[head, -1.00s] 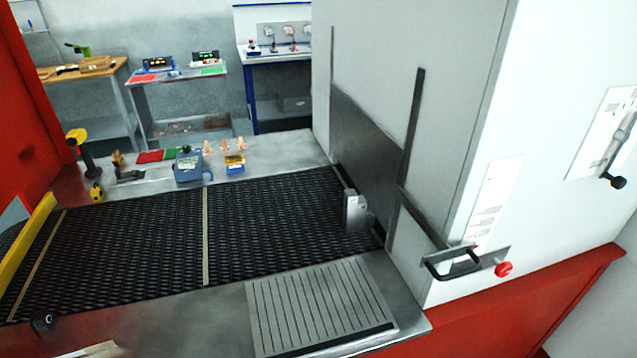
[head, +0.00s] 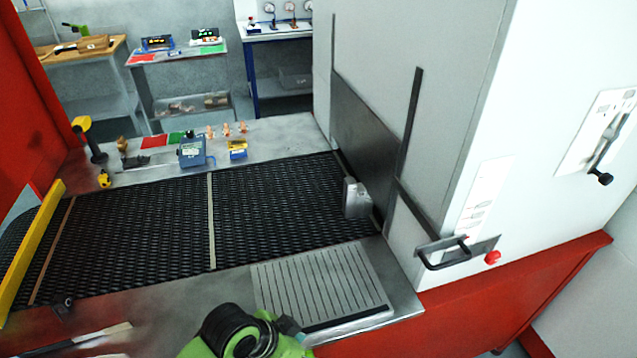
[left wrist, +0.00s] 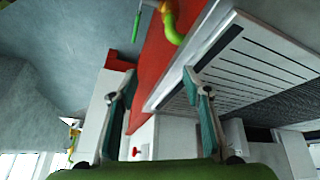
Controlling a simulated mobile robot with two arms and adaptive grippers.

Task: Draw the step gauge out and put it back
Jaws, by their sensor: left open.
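A small upright silver metal block (head: 355,198), which may be the step gauge, stands at the right end of the black mesh belt (head: 130,240). It is close in front of the dark gate plate (head: 365,135); I cannot tell whether they touch. My left gripper (head: 288,327) shows at the bottom of the head view, by the front edge of the slotted plate (head: 385,316). It is apart from the block. In the left wrist view its teal fingers (left wrist: 160,80) are spread with nothing between them. My right gripper is not in view.
A dark bar handle (head: 446,258) and a red button (head: 492,258) sit on the white cabinet (head: 440,70). A blue device (head: 192,152) and small parts stand on the back ledge. A yellow bar (head: 35,250) crosses the belt's left end.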

